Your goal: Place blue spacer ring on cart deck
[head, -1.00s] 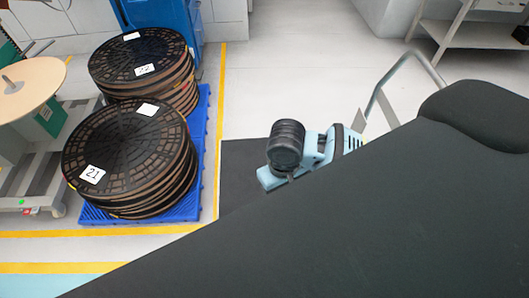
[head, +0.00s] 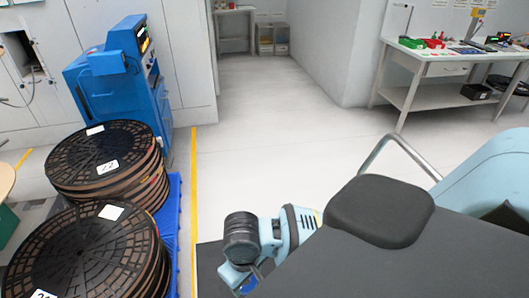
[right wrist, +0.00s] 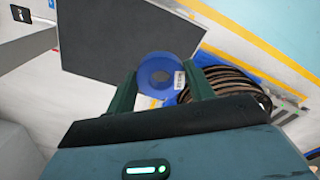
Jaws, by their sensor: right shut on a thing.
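The blue spacer ring (right wrist: 146,78) is between the two dark green fingers of my right gripper (right wrist: 160,72) in the right wrist view. The gripper is shut on it, and a white label shows on its right side. In the head view my right gripper (head: 243,284) is low in the middle, with a bit of the blue ring (head: 248,287) below it. The dark cart deck (head: 209,268) shows beside and behind it, mostly hidden by my arm. My left gripper is out of view.
Two stacks of dark reels (head: 108,160) stand on a blue pallet (head: 172,215) left of the cart. The cart's grey handle (head: 400,146) rises behind my arm. A blue machine (head: 122,85) and a workbench (head: 450,65) stand farther back. The floor between is clear.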

